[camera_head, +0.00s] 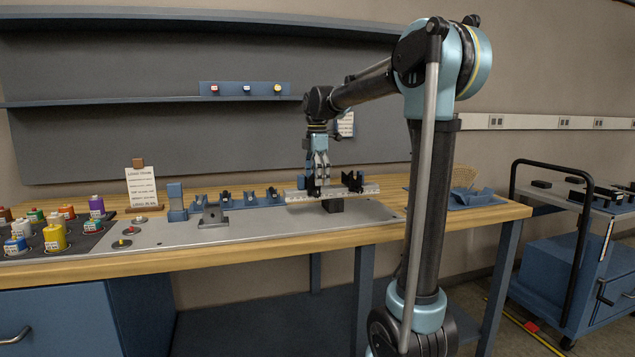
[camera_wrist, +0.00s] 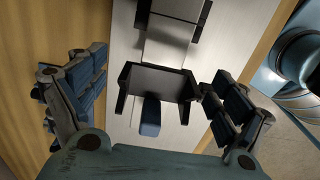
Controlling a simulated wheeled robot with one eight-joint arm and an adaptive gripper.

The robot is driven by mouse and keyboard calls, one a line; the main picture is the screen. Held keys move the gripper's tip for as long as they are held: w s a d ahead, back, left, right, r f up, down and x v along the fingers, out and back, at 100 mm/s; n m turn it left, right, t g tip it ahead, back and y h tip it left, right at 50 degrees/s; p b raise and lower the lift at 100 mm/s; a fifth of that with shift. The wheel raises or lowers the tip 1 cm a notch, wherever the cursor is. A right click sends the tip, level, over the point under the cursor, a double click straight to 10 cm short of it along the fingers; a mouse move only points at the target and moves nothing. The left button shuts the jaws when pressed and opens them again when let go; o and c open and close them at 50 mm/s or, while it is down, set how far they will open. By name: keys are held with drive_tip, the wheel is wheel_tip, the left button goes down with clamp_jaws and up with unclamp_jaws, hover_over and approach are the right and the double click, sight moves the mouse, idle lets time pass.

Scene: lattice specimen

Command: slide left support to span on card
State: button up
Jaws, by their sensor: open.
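The card (camera_head: 142,188) stands upright at the back of the bench, left of the rail; its writing is too small to read. A light, ruler-like rail (camera_head: 373,189) lies across a dark block. The left support (camera_head: 311,184) is a dark piece on the rail, partly hidden by my gripper (camera_head: 318,184). The right support (camera_head: 353,180) is a black forked piece farther along the rail. In the wrist view my gripper (camera_wrist: 138,92) is open, its fingers apart on either side of a black U-shaped support (camera_wrist: 158,82). I cannot tell whether they touch it.
Small blue fixtures (camera_head: 236,200) stand left of the rail. Colored spools (camera_head: 54,237) fill the bench's left end. The metal plate's front (camera_head: 240,232) is clear.

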drive_tip(key=shift+f, duration=0.25)
drive_tip(key=c, duration=1.3)
drive_tip(key=shift+s+a, duration=0.2)
drive_tip(key=shift+a, duration=0.6)
drive_tip(key=shift+s+a, duration=0.2)
drive_tip(key=shift+a, duration=0.6)
drive_tip(key=o, duration=1.3)
drive_tip(key=shift+r, duration=3)
drive_tip(key=shift+r, duration=0.1)
